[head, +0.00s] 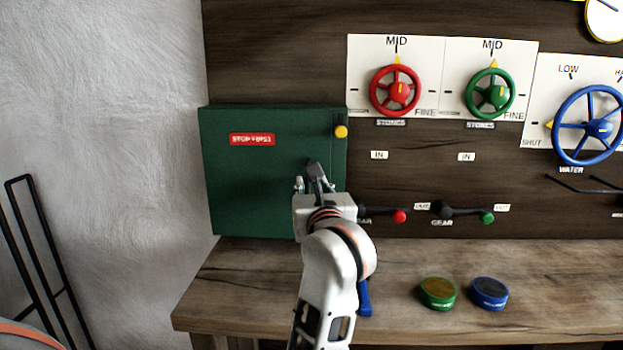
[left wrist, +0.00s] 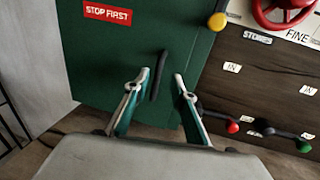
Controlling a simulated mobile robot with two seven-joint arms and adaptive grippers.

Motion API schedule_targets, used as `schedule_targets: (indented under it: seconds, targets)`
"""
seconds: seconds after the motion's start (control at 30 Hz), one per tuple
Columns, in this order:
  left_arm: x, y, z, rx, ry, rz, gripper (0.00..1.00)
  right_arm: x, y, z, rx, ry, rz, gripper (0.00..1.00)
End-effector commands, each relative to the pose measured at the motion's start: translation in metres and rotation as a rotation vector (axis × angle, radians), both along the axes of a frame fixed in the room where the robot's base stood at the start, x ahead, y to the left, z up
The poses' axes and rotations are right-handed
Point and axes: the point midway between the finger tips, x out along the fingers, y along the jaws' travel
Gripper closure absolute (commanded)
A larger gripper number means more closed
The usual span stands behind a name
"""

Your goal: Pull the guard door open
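The green guard door (head: 250,185) is at the left of the dark wood panel, with a red "STOP FIRST" label and a yellow knob (head: 341,131) at its upper right. It looks closed. Its dark bar handle (left wrist: 159,75) stands upright on the door in the left wrist view. My left gripper (left wrist: 162,78) is open, with one finger on each side of the handle. I cannot tell whether the fingers reach past the bar or touch it. In the head view the gripper (head: 313,184) covers the handle's lower part. My right gripper is not in view.
Red (head: 397,91), green (head: 490,94) and blue (head: 590,126) handwheels are on the panel. Two gear levers, red-knobbed (head: 399,216) and green-knobbed (head: 487,217), stick out right of the door. Green (head: 438,292) and blue (head: 490,292) round pieces sit on the bench (head: 560,270).

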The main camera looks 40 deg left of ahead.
Motion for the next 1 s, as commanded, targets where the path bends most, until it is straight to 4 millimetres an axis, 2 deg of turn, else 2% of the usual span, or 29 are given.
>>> schedule_targets:
  seconds: [0.4,0.83,0.93,1.0]
  targets:
    - [0.043,0.041,0.0,0.005,0.002,0.004,0.75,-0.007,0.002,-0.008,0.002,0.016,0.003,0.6]
    - [0.05,0.049,0.001,0.005,0.001,0.004,0.75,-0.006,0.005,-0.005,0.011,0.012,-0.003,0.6]
    - [0.05,0.049,0.001,0.005,0.001,0.004,1.0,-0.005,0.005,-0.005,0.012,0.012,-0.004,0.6]
    - [0.05,0.049,0.001,0.005,0.001,0.004,1.0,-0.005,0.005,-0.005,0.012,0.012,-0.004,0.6]
